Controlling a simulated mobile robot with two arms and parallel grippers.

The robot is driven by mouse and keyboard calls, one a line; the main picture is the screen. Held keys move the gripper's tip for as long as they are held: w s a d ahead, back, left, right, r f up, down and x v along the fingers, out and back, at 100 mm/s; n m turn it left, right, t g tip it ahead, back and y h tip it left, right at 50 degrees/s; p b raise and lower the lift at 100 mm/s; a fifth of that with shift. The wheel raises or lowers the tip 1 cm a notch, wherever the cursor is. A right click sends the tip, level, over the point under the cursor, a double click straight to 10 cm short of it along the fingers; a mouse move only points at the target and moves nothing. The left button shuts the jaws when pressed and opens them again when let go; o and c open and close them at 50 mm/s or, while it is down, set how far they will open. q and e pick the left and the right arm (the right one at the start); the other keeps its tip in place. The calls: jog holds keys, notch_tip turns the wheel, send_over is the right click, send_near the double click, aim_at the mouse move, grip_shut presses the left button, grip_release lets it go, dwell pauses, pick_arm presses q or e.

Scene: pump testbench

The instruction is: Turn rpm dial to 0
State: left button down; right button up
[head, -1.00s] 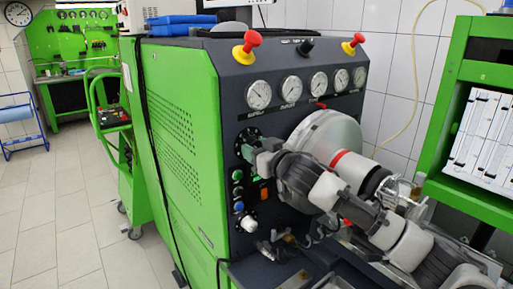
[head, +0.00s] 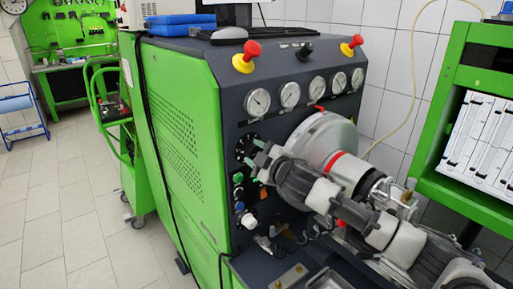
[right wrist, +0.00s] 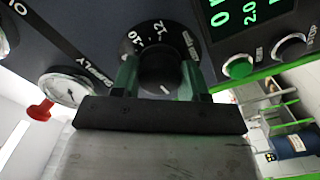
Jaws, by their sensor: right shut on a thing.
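A round black dial (right wrist: 163,27) with white numbers sits on the dark panel, its black knob (right wrist: 160,72) facing the right wrist camera. I cannot read the word rpm on it. In the head view the dial (head: 247,143) is on the left part of the front panel, partly covered by my gripper. My right gripper (head: 257,153) reaches it from the right. In the right wrist view its green fingers (right wrist: 160,80) are on either side of the knob, shut on it. My left gripper is not in view.
A display (right wrist: 245,12) with green digits and a green button (right wrist: 237,67) lie beside the dial. Below it in the head view are small buttons and a white knob (head: 249,221). A large grey drum (head: 325,140) stands close to my right arm. Gauges (head: 290,94) line the panel above.

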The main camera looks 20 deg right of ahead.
jog(key=n+p, duration=0.2)
jog(key=n, duration=0.2)
jog(key=shift+n, duration=0.4)
dwell(0.4)
jog(key=o, duration=0.9)
jog(key=shift+o, duration=0.2)
jog(key=b+v, duration=0.3)
jog(key=v, duration=0.8)
jog(key=shift+b, duration=0.3)
